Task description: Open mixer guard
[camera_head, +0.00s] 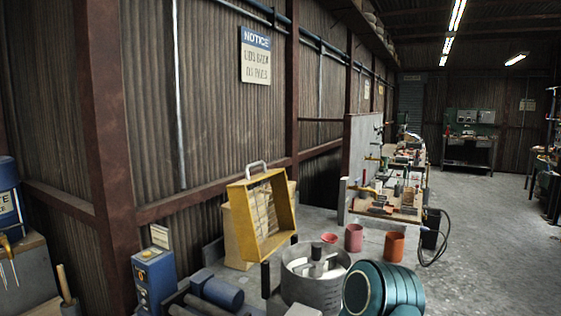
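The mixer stands at the bottom middle of the head view. Its round grey metal bowl (316,290) has a pale mixing tool (316,262) inside, and the bowl's top is uncovered. The mixer guard (288,221) is a yellow box-like frame with a mesh. It stands tilted up behind and left of the bowl, with a pale handle (256,165) on its upper edge. The lower part of the mixer is cut off by the picture's bottom edge. Neither of my grippers shows, and nothing visible touches the guard or its handle.
A blue control box (154,278) stands left of the mixer. Pink and orange cups (354,238) stand behind the bowl. A cluttered workbench (385,205) lies farther back along the corrugated wall. Open concrete floor (480,235) extends on the right.

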